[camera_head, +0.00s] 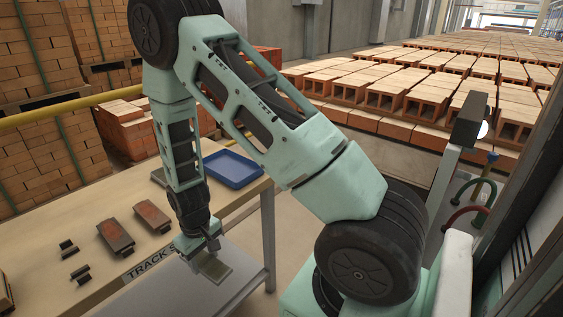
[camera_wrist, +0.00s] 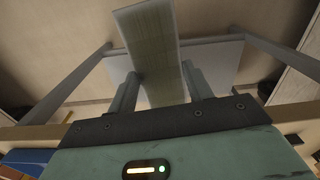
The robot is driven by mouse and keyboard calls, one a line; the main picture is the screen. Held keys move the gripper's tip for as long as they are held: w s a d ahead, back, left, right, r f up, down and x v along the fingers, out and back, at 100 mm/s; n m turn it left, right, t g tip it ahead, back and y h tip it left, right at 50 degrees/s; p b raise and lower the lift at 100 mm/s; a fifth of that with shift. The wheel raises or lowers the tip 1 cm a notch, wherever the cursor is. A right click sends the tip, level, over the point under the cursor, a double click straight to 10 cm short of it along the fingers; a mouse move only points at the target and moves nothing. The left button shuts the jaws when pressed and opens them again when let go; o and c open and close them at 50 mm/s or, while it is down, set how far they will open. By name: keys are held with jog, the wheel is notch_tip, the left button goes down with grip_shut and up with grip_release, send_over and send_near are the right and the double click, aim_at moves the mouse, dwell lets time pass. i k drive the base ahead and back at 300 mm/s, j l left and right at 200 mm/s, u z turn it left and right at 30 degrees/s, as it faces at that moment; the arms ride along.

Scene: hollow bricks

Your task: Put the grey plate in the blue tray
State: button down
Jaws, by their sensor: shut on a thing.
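My gripper (camera_head: 212,250) points down over the grey surface at the front of the wooden table in the head view. It is shut on the grey plate (camera_head: 217,270), a thin grey-green slab jutting out below the fingers. In the wrist view the plate (camera_wrist: 150,40) stands as a long strip between my two fingers (camera_wrist: 161,75). I cannot tell whether its lower edge touches the surface. The blue tray (camera_head: 235,181) lies on the wooden table farther back, behind and to the right of my gripper. No plate shows in it.
The wooden table (camera_head: 60,217) carries two red-brown blocks (camera_head: 152,217) (camera_head: 115,237) and small black pieces (camera_head: 80,272) at left. A grey surface (camera_head: 190,290) adjoins its front, with a "TRACK" label at the edge. Brick stacks (camera_head: 420,85) stand beyond.

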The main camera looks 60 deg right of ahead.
aim_at(236, 171)
jog(key=i+j+z, duration=0.1)
jog(key=z, duration=0.35)
jog(key=i+j+z, duration=0.1)
jog(key=z, duration=0.35)
jog(key=j+z, duration=0.3)
jog(key=z, duration=0.15)
jog(key=i, duration=0.05)
